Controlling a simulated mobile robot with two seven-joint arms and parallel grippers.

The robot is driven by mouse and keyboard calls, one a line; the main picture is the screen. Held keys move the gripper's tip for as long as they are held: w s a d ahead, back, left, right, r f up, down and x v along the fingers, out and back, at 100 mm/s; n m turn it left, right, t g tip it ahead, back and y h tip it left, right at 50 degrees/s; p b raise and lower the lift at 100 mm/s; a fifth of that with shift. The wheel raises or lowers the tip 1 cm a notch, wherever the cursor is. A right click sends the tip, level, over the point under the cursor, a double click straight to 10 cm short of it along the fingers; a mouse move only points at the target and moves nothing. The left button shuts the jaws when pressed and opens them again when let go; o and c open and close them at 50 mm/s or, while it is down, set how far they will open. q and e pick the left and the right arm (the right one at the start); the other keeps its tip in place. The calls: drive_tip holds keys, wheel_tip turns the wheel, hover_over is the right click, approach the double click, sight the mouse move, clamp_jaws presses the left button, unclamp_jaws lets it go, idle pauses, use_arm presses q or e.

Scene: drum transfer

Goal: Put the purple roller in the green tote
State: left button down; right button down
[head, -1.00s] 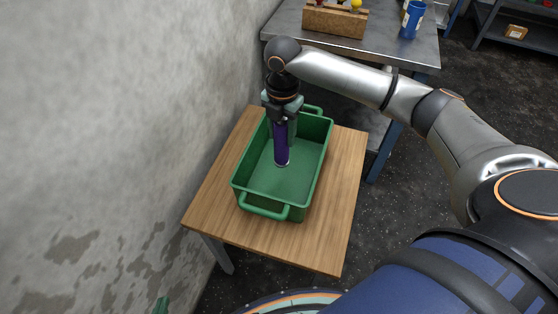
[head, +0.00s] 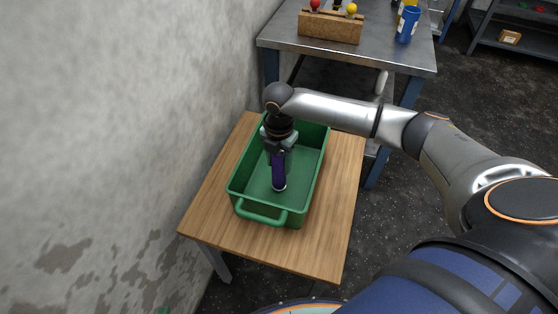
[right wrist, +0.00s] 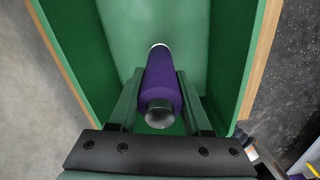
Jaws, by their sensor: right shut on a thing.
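The purple roller (head: 279,172) is a cylinder with pale metal ends. It hangs roughly upright inside the green tote (head: 262,217), its lower end low in the tote; I cannot tell whether it touches the floor. My right gripper (head: 278,153) is shut on the roller and points down between the tote walls. In the right wrist view the roller (right wrist: 161,82) lies between the two fingers (right wrist: 158,100), with the green walls of the tote (right wrist: 228,60) around it. My left gripper is not in view.
The tote stands on a small wooden table (head: 314,250) beside a concrete wall (head: 110,130). A metal workbench (head: 385,52) behind carries a wooden block (head: 330,27) with coloured knobs and a blue container (head: 408,24). A shelf (head: 480,45) stands at the far right.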

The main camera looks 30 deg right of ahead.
drive_tip(key=shift+c, duration=1.7)
unclamp_jaws()
wheel_tip(320, 180, up, 12)
drive_tip(key=shift+r+p, duration=0.15)
drive_tip(key=shift+p, duration=0.75)
